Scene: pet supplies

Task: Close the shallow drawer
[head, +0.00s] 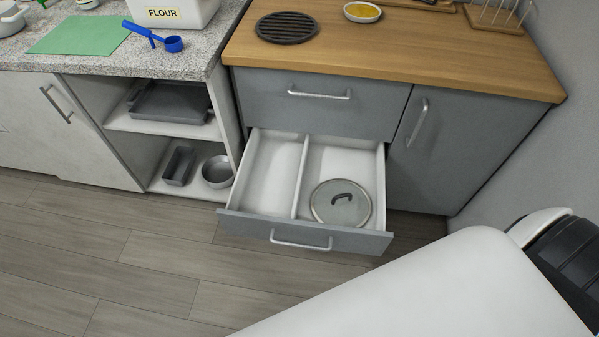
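A grey-fronted drawer (245,221) with a white inside is pulled out from the grey cabinet, below a closed upper drawer (300,105). It looks low-walled. A divider (300,178) splits it into a left and a right compartment. Its bar handle (301,242) is on the front face. A round lid (328,208) with a dark handle lies in the right compartment; the left compartment looks empty. Neither gripper is in view.
A wooden countertop (420,50) above holds a dark round trivet (287,27) and a small yellow-filled dish (362,12). A closed cabinet door (440,150) is right of the drawer. Open shelves (165,125) with pans are at left. The wood floor (130,265) in front is clear.

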